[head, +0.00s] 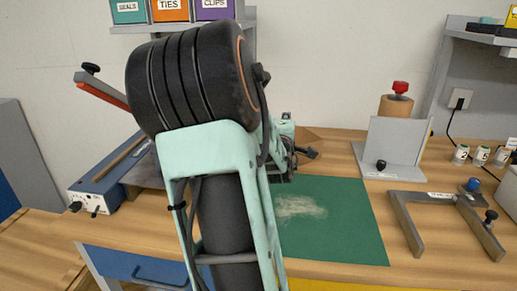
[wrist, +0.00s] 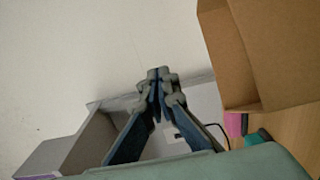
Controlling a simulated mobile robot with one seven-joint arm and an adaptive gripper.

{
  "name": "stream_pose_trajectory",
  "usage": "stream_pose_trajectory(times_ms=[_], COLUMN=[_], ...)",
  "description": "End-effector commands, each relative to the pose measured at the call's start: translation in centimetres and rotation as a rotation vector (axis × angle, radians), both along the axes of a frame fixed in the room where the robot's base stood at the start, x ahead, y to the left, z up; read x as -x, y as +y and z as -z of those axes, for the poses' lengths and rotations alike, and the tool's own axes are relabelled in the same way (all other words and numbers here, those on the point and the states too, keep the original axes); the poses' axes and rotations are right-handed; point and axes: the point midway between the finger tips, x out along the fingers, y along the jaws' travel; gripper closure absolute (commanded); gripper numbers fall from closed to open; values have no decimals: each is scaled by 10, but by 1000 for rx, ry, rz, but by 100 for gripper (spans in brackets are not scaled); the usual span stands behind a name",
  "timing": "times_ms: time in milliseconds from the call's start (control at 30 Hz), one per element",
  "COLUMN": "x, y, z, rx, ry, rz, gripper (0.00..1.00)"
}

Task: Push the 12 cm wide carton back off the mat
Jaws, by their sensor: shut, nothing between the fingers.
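My arm hides the mat's left side, and I cannot tell whether the carton's base touches the mat. My gripper (head: 312,153) is shut and empty, above the bench near the carton. In the wrist view my shut fingers (wrist: 158,78) are left of the carton (wrist: 265,50), with a visible gap between them.
A grey angle plate (head: 392,145) stands at the back right, near a red-topped brown cylinder (head: 396,103). A grey U-shaped frame (head: 445,215) lies right of the mat. A blue instrument box (head: 105,185) is at left. A wall (head: 345,60) closes the back.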

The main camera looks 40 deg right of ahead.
Motion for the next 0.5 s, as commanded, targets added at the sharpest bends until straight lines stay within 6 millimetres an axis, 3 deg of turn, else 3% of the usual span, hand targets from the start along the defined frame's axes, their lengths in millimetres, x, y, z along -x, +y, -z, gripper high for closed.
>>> stream_pose_trajectory(times_ms=[433,500], x=[-62,-59], y=[78,74], z=[0,24], rx=[-1,1], ry=[-1,6], rz=[-6,3], gripper=[100,100])
